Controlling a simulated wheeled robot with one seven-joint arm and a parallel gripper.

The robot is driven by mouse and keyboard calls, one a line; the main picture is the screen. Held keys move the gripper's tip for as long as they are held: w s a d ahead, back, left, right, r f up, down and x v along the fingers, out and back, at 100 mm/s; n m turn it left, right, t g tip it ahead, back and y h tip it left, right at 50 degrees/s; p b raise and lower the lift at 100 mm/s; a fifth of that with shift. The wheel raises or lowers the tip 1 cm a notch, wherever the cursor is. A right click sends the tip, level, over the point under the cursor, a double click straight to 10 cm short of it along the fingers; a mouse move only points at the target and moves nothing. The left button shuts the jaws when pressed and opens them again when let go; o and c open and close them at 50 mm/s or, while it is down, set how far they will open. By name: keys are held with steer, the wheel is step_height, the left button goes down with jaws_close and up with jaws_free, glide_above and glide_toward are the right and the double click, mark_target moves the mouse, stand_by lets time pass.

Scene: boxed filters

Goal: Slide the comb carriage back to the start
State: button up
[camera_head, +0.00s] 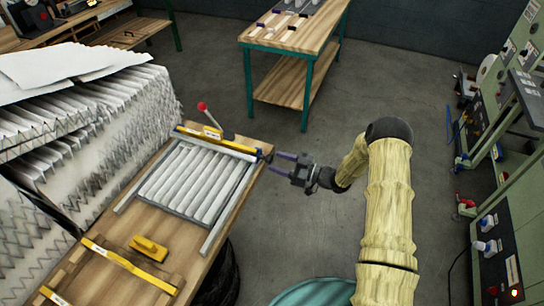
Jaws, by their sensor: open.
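The comb carriage (217,141) looks to be the grey and yellow bar across the far end of the workbench, over two grey side rails. A white pleated filter pack (190,182) lies between the rails, just on the near side of the bar. A dark fitting (264,155) sticks out at the bar's right end. My gripper (273,162) points left at this fitting from beyond the bench's right edge. Its fingers are open and very close to the fitting; I cannot tell whether they touch it or straddle it.
A red-knobbed lever (203,107) rises behind the bar. A yellow block (148,248) and a yellow strip (128,264) are on the near bench. Stacked pleated filters (130,110) crowd the left side. A green machine (505,150) stands at right; the floor between is open.

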mark_target(269, 159)
steer(key=p+x, duration=0.1)
steer(key=x, duration=0.3)
